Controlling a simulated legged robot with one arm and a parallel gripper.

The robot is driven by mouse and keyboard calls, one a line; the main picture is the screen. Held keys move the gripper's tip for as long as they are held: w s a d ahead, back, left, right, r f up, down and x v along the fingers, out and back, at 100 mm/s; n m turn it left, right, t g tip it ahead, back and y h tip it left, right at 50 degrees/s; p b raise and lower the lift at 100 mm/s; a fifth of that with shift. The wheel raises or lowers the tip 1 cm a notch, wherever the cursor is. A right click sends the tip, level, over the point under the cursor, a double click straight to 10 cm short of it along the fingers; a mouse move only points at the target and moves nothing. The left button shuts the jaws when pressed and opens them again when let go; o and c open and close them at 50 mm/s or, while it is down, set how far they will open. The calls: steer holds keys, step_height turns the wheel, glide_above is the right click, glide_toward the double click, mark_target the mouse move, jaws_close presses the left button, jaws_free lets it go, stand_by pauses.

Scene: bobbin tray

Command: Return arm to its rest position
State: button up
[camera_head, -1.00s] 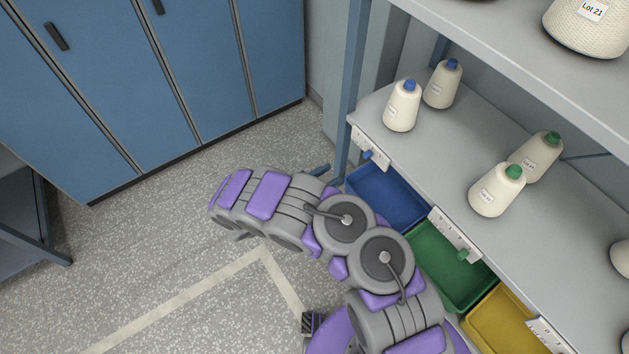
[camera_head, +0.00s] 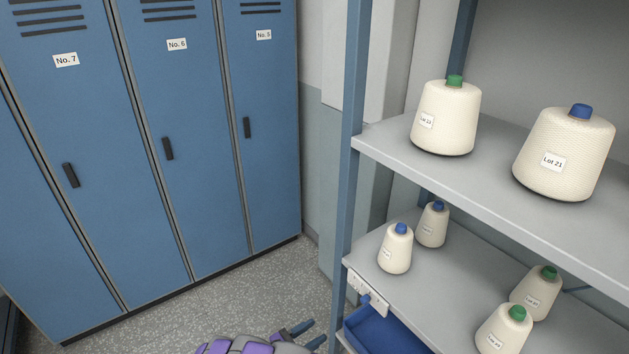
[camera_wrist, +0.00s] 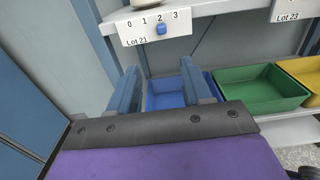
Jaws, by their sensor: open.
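My gripper (camera_head: 309,333) shows at the bottom edge of the head view, left of the shelf unit; most of my arm is below the frame. In the wrist view my gripper (camera_wrist: 163,88) has its two blue fingers apart, with nothing held between them. Beyond the fingers is the blue tray (camera_wrist: 166,101), which looks empty in its visible part. The blue tray (camera_head: 383,333) also shows under the lower shelf in the head view, right of my gripper and apart from it.
The shelf unit's blue post (camera_head: 352,150) stands close to my gripper. Lot 21 card (camera_wrist: 154,27) has a blue peg under 2. Green tray (camera_wrist: 262,92) and yellow tray (camera_wrist: 308,72) lie right. Cones stand on both shelves. Blue lockers (camera_head: 160,120) are left; floor (camera_head: 200,300) between is clear.

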steer(key=s+d+r+m+g, duration=0.4)
steer(key=d+r+m+g, duration=0.35)
steer(key=d+r, duration=0.4)
steer(key=s+d+r+m+g, duration=0.3)
steer(key=d+r+m+g, duration=0.4)
steer(key=d+r, duration=0.45)
steer(key=s+d+r+m+g+y, duration=0.1)
steer(key=s+r+m+y, duration=0.15)
steer(key=s, duration=0.45)
steer(key=s+d+r+m+y, duration=0.1)
steer(key=s+r+m+y, duration=0.1)
steer(key=s+m+y, duration=0.3)
steer(key=s+a+m+t+y, duration=0.1)
steer(key=s+a+y, duration=0.2)
steer(key=s, duration=0.4)
steer(key=s+a+r+m+t+y, duration=0.1)
steer(key=s+a+m+t+y, duration=0.1)
steer(key=s+a+y, duration=0.2)
steer(key=s+a, duration=0.2)
steer(key=s, duration=0.1)
steer(key=shift+s+a+r, duration=0.15)
steer(key=shift+a, duration=0.05)
